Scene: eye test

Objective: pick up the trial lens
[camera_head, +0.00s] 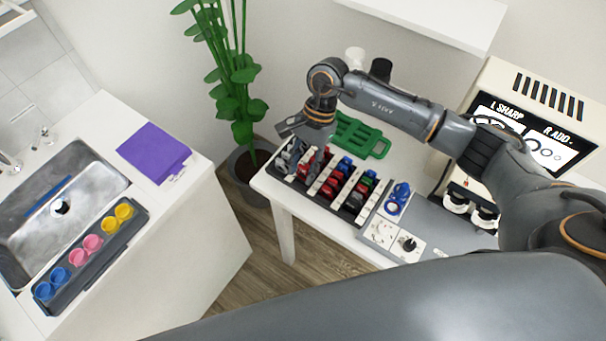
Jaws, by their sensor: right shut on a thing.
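A dark tray of trial lenses (343,212) lies on the white table, with rows of grey, red, blue and green lenses between pale dividers. My right gripper (306,150) reaches down over the back left part of this tray. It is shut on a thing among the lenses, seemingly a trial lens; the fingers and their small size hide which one. I cannot tell whether it is clear of its slot. My left gripper is not in view.
A green rack (360,135) lies behind the tray. Blue trial frames (397,198) and a white panel with dials (393,240) are to its right, near a chart device (530,125). A potted plant (243,100) stands left of the table. A sink counter is at far left.

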